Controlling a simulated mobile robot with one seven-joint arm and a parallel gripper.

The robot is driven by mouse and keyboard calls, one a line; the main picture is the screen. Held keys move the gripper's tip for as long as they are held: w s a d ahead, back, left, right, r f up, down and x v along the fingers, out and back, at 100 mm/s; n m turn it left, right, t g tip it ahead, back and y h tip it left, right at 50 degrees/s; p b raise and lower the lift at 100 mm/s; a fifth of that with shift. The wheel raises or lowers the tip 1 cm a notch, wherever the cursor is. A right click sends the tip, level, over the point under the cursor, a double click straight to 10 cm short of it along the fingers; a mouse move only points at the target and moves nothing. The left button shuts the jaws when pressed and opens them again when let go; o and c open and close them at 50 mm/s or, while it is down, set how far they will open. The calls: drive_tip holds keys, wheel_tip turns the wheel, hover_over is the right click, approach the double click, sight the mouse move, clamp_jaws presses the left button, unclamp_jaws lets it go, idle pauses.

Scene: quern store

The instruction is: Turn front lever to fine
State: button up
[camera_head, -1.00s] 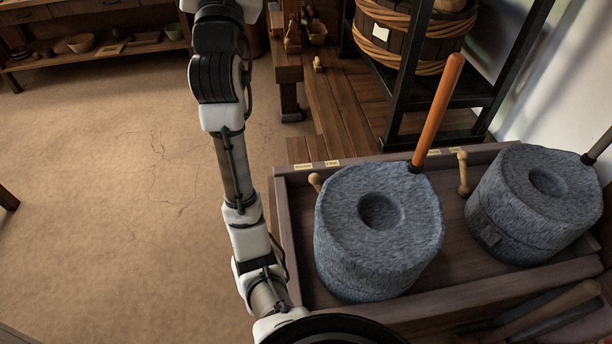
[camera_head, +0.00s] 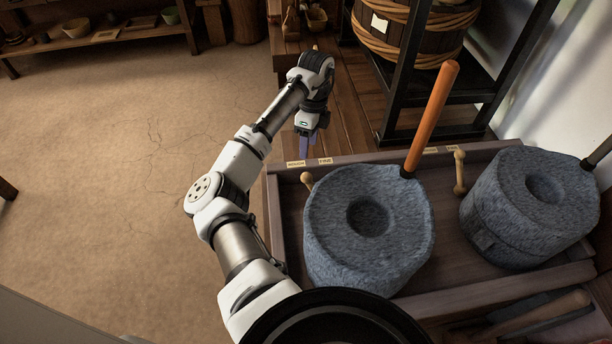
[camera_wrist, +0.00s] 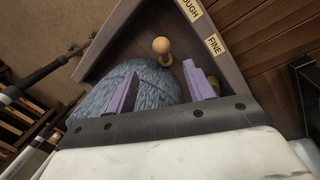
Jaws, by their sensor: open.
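The front lever, a small wooden peg with a round knob (camera_head: 307,179), stands by the near quern (camera_head: 325,250) inside the tray's back rim. Its knob is nearer the ROUGH label (camera_head: 296,164) than the FINE label (camera_head: 325,161). In the wrist view the knob (camera_wrist: 162,46) shows beyond and between my fingertips, with the FINE label (camera_wrist: 213,45) to its right and the ROUGH label (camera_wrist: 188,9) partly cut off. My gripper (camera_head: 306,150) points down above the tray's back rim by the labels. Its two purple fingers (camera_wrist: 160,69) are apart with nothing gripped.
An orange handle (camera_head: 432,118) rises from the near quern, right of the lever. A second quern (camera_head: 525,225) with its own peg lever (camera_head: 460,172) stands to the right. A black-framed rack (camera_head: 395,110) with a barrel is behind. The floor at left is clear.

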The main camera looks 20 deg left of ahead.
sight(307, 173)
drive_tip(key=f, duration=0.4)
drive_tip(key=s+f+b, duration=0.1)
drive_tip(key=f, duration=0.3)
drive_tip(key=s+f+b, duration=0.1)
drive_tip(key=f, duration=0.4)
drive_tip(key=shift+s, duration=0.2)
clamp_jaws()
